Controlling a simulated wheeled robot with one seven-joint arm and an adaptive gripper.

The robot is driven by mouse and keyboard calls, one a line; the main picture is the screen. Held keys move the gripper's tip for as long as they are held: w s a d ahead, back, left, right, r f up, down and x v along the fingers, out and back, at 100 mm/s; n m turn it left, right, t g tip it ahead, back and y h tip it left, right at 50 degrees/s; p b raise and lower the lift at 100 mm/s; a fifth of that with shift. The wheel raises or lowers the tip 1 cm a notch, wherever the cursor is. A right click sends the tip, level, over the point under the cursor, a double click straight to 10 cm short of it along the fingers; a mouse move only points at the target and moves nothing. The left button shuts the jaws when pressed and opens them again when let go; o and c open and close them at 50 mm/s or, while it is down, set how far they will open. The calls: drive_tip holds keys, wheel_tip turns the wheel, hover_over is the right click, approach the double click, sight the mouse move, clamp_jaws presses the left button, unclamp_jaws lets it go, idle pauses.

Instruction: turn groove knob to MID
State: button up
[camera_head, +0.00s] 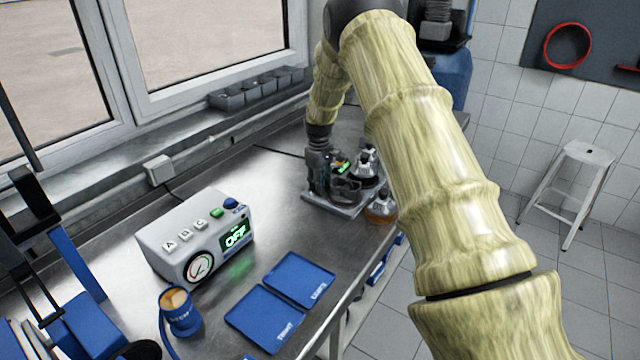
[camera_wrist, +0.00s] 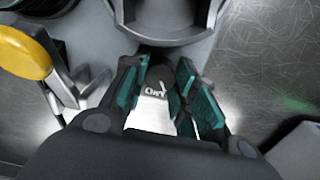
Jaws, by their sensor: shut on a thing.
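In the wrist view my gripper (camera_wrist: 160,80) has its teal-padded fingers close on both sides of a small dark round knob (camera_wrist: 158,73), and it is shut on it. A light pointer mark shows on the knob. A pale label plate with small lettering lies just in front of it; I cannot read the setting surely. In the head view my gripper (camera_head: 322,172) is down at a machine on a grey base plate (camera_head: 340,209) at the bench's far right. The knob is hidden in that view.
A grey control box (camera_head: 170,262) with a dial and a display reading OFF stands left on the steel bench. Two blue trays (camera_head: 265,318) and a blue cup (camera_head: 180,322) lie before it. A yellow round part (camera_wrist: 22,50) is close beside my gripper.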

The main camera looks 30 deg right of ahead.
drive_tip(key=shift+f, duration=0.15)
drive_tip(key=o, duration=1)
drive_tip(key=shift+w+f, duration=0.1)
drive_tip(key=shift+o, duration=0.2)
drive_tip(key=shift+r, duration=0.2)
wheel_tip(320, 180, up, 12)
drive_tip(key=shift+a+f, duration=0.1)
drive_tip(key=shift+f, duration=0.05)
